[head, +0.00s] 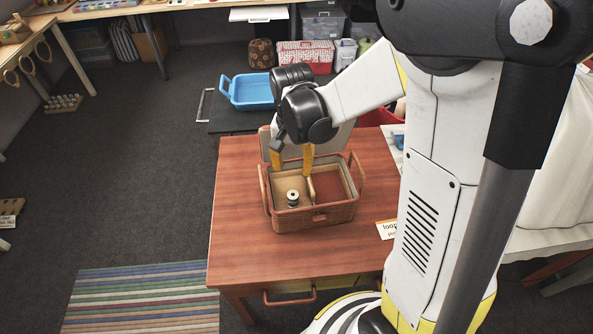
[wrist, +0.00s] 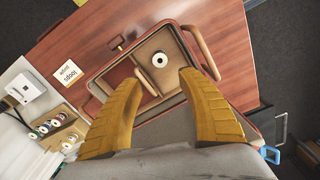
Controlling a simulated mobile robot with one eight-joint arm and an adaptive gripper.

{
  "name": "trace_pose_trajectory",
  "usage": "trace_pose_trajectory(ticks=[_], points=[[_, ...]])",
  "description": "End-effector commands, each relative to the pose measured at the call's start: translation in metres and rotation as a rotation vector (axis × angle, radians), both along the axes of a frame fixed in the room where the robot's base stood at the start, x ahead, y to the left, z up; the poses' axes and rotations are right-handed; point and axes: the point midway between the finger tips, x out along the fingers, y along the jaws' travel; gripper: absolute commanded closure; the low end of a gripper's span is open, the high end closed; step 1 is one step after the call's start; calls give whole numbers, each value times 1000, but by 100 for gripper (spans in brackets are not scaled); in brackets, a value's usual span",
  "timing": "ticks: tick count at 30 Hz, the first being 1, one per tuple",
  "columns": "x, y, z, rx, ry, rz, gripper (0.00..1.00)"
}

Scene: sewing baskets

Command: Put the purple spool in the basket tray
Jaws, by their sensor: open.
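A wicker basket (head: 318,216) stands open on the red-brown table, its lid raised at the back. Inside it, a tan tray (head: 283,184) fills the left part, beside an empty reddish compartment (head: 333,181). One spool (head: 292,198) with a pale top stands upright in the tray, touching no finger. Its thread looks dark and I cannot make out purple. The spool (wrist: 160,59) also shows from above in the wrist view. My gripper (head: 292,160) is open and empty over the basket, its yellow fingers apart above and behind the spool.
The basket's handle (head: 358,172) rises at its right side. A blue tray (head: 250,91) lies on a dark surface behind the table. A rack with several spools (wrist: 50,127) shows at the left of the wrist view. The table's left part is clear.

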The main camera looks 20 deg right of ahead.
Motion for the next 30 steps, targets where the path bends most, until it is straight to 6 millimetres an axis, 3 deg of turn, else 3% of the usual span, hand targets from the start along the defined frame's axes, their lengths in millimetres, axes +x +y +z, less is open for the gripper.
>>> trace_pose_trajectory(ticks=[5,9,15,21,30], points=[[-19,4,45,-10,-104,105,53],[-45,8,87,-36,-235,239,53],[-86,12,127,-101,-416,423,53],[-114,15,140,-167,-544,550,53],[-122,16,144,-196,-589,597,53]])
